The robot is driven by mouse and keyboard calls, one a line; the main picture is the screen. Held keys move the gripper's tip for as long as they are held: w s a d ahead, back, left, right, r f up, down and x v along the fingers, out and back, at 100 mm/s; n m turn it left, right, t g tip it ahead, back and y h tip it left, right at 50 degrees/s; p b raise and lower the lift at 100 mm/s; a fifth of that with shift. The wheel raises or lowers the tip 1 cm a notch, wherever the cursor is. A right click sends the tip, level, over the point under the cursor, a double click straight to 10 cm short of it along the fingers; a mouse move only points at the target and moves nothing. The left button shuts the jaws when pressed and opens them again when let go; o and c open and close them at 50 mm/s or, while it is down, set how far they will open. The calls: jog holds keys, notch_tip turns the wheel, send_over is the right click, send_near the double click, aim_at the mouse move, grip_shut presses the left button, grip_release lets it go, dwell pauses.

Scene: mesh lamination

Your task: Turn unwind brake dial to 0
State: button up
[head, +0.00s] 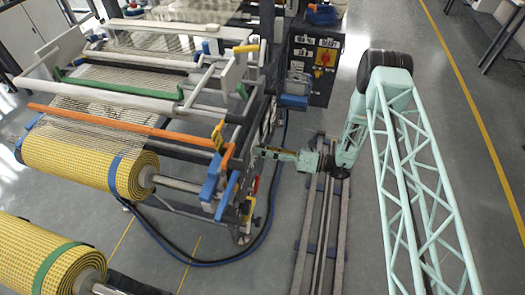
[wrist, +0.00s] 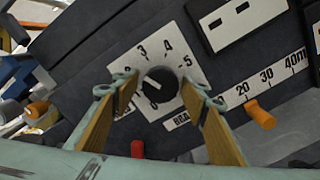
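The brake dial (wrist: 160,83) is a round black knob on a white scale plate (wrist: 140,56) in the wrist view. The numbers 3, 4 and 5 show above it and a 0 shows below it. A short white mark on the knob points toward the left side of the scale; the number there is partly hidden by a finger. My gripper (wrist: 164,88) is open, with one tan-padded finger on each side of the knob and visible gaps between. In the head view, my gripper (head: 262,152) reaches the machine's side; the dial cannot be made out there.
An orange pointer (wrist: 260,115) stands by a 20-30-40 scale right of the dial. Another orange part (wrist: 36,111) is at the left. In the head view, the rail (head: 322,225) runs beside the machine, with a yellow mesh roll (head: 75,165) on its left.

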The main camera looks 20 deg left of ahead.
jog(key=c, duration=0.7)
jog(key=shift+f+n, duration=0.1)
jog(key=shift+n, duration=0.4)
jog(key=n+b, duration=0.2)
jog(key=n, duration=0.2)
jog(key=shift+w+n+b, duration=0.1)
jog(key=shift+n+b, duration=0.2)
jog(key=shift+b, duration=0.1)
jog(key=n+b, duration=0.2)
jog(key=n, duration=0.3)
jog(key=shift+w, duration=0.1)
jog(key=n+b, duration=0.3)
jog(key=n, duration=0.3)
jog(key=shift+w, duration=0.1)
jog(key=n+b, duration=0.2)
jog(key=n, duration=0.3)
jog(key=shift+n+b, duration=0.3)
jog(key=shift+n, duration=0.1)
